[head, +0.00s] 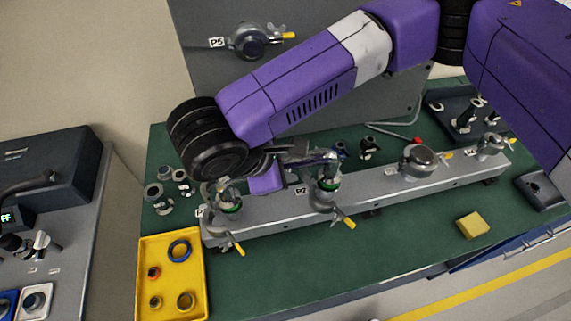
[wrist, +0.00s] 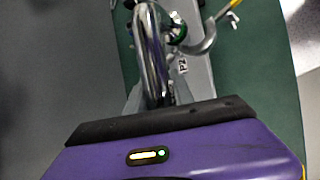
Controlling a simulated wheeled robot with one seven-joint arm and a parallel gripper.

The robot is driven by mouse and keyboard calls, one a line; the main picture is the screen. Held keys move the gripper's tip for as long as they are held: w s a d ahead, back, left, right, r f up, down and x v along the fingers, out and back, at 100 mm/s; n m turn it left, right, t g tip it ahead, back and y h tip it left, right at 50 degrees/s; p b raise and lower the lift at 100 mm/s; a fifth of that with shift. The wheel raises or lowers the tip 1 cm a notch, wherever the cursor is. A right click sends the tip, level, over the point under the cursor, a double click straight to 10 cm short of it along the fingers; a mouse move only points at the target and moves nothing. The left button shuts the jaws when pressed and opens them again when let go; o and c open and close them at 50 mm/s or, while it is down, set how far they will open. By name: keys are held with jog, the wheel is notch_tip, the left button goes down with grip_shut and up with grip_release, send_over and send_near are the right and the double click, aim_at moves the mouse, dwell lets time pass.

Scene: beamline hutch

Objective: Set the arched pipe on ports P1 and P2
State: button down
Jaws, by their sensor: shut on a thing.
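The arched pipe (head: 324,157) is a shiny metal tube; in the wrist view it (wrist: 152,55) runs up the middle, in front of my purple gripper body. My gripper (head: 290,158) is shut on the pipe above the grey rail (head: 375,193). The pipe's right end is over port P2 (head: 329,186), which has a green ring and an open-looking clamp with a yellow handle. Port P1 (head: 231,208), also green-ringed, is at the rail's left end, partly behind my arm. I cannot tell whether either pipe end touches its port.
A yellow tray (head: 171,309) with rings stands front left. A capped port (head: 419,160) is further right on the rail. A yellow block (head: 472,225) lies at the front right. Small fittings (head: 168,172) stand behind P1. The green bench front is mostly clear.

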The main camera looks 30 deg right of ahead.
jog(key=shift+f, duration=0.55)
dwell(1.3)
jog(key=c, duration=1)
grip_release()
jog(key=shift+a+r, duration=0.1)
jog(key=b+v, duration=0.1)
jog(key=v, duration=0.6)
jog(key=shift+a+r, duration=0.1)
jog(key=shift+r, duration=0.2)
